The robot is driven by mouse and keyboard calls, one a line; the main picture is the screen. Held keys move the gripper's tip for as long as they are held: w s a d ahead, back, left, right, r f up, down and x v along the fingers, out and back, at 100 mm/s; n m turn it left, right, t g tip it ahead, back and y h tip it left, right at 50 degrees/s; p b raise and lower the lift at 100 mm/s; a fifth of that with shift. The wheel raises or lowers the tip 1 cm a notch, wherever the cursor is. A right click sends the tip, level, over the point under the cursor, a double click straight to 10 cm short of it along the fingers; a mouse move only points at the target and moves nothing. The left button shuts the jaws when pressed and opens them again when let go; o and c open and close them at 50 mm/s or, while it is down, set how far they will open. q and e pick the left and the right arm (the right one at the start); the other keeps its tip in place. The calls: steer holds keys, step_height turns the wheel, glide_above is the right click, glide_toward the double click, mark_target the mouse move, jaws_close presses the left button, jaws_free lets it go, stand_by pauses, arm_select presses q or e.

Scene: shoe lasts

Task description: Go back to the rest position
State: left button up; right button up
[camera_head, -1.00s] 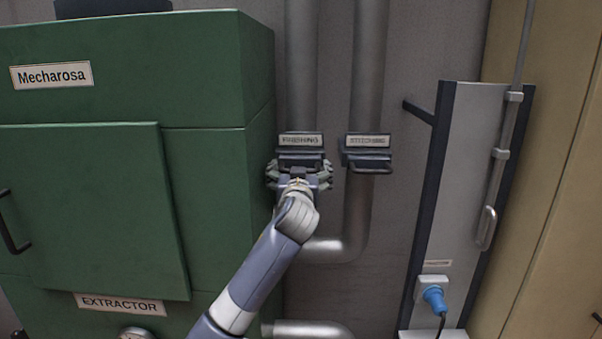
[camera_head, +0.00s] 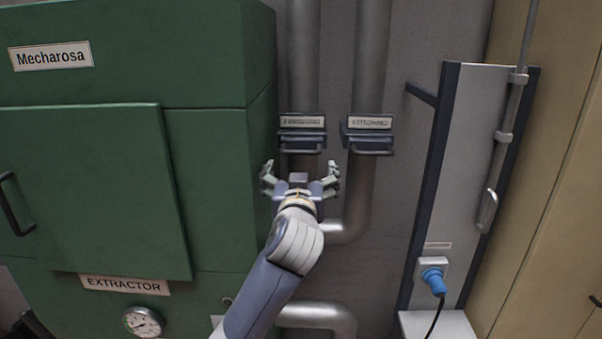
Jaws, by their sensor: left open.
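My left gripper (camera_head: 300,168) is open and empty in the head view, with its two fingers spread apart. It is just below the left slide gate (camera_head: 302,133) on the left pipe, with a small gap between them in the picture. The gate's label is blurred and seems to read "FINISHING". A second slide gate (camera_head: 369,135), labelled "STITCHING", is on the right pipe, up and to the right of the gripper. My right gripper is not in view.
The green extractor cabinet (camera_head: 95,190) stands close on the left, with a pressure gauge (camera_head: 143,321) low on it. Grey pipes (camera_head: 345,215) bend behind my arm. On the right are a tall grey panel (camera_head: 467,160) and a blue plug (camera_head: 432,278) with a cable. Bare wall lies between.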

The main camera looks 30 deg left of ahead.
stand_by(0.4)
arm_select(q)
steer(key=w+d+f+m+g+h+b, duration=0.2)
steer(key=f+m+h, duration=0.1)
steer(key=f, duration=1.8)
steer(key=w+d+f+m+g+h+b, duration=0.2)
steer(key=f+m+g+b, duration=0.1)
steer(key=f, duration=1.9)
steer(key=s+d+f+m+g+h+b, duration=0.1)
steer(key=s+f, duration=0.2)
steer(key=f, duration=0.6)
steer(key=s+d+f+g+b, duration=0.1)
steer(key=s+f, duration=0.3)
steer(key=f, duration=0.4)
steer(key=s+d+f+m+g+h+b, duration=0.1)
steer(key=s+d+f+g+h+b, duration=0.2)
steer(key=s+f, duration=1.95)
steer(key=s+d+f+g, duration=0.1)
steer(key=s+f, duration=0.3)
steer(key=s, duration=0.4)
steer(key=s+d+f+g+b, duration=0.1)
steer(key=s+f, duration=0.3)
steer(key=s, duration=0.5)
steer(key=s+d+f+g+b, duration=0.1)
steer(key=s+f+g, duration=0.1)
steer(key=s+f, duration=0.3)
steer(key=s, duration=0.3)
steer(key=shift+s+d+m, duration=0.15)
steer(key=shift+d+m, duration=0.15)
steer(key=shift+d, duration=0.05)
